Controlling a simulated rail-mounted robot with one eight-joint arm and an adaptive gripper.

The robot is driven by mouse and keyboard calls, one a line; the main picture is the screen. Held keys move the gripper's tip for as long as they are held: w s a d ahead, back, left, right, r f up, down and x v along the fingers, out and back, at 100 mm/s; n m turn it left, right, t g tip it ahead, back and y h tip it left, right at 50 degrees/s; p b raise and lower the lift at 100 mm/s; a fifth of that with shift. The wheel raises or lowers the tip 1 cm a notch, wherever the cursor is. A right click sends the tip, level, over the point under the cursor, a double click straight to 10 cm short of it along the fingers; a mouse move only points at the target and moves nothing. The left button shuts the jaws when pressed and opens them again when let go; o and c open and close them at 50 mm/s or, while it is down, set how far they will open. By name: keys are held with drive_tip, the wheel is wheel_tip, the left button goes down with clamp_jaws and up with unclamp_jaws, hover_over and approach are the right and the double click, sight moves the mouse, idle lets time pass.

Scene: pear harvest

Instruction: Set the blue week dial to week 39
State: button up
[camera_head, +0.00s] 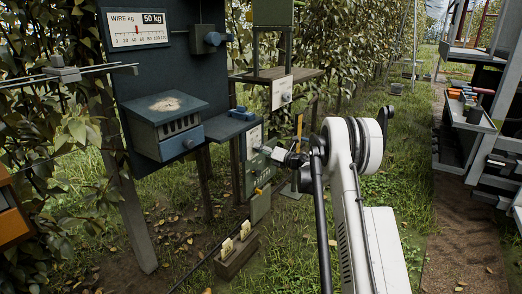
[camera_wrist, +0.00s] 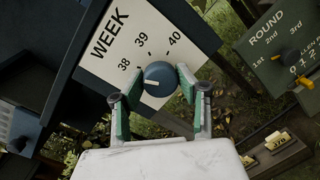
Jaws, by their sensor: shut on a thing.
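The blue week dial (camera_wrist: 160,77) sits on a white plate (camera_wrist: 108,70) marked WEEK, with 38, 39 and 40 around it. A short white mark on the knob lies on its left side, toward the 38 side rather than 39. My gripper (camera_wrist: 151,88) has its green-padded fingers on either side of the knob, shut on it. In the head view my gripper (camera_head: 280,154) reaches the white plate (camera_head: 254,140) on a dark post, and the dial itself is hard to make out there.
A green ROUND panel (camera_wrist: 278,50) with an orange-tipped knob stands right of the plate. A board with a wire scale (camera_head: 139,29) and a grey-blue box (camera_head: 167,118) stand at left. A small block with yellow tags (camera_head: 236,252) sits low on the ground. Shelves stand at far right.

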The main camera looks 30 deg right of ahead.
drive_tip(key=shift+m, duration=0.3)
drive_tip(key=m, duration=0.4)
drive_tip(key=shift+r+g, duration=0.1)
drive_tip(key=shift+g, duration=0.2)
drive_tip(key=m, duration=0.4)
drive_tip(key=shift+m+g+p, duration=0.3)
drive_tip(key=o, duration=1.1)
drive_tip(key=shift+d, duration=0.1)
drive_tip(key=v, duration=1.2)
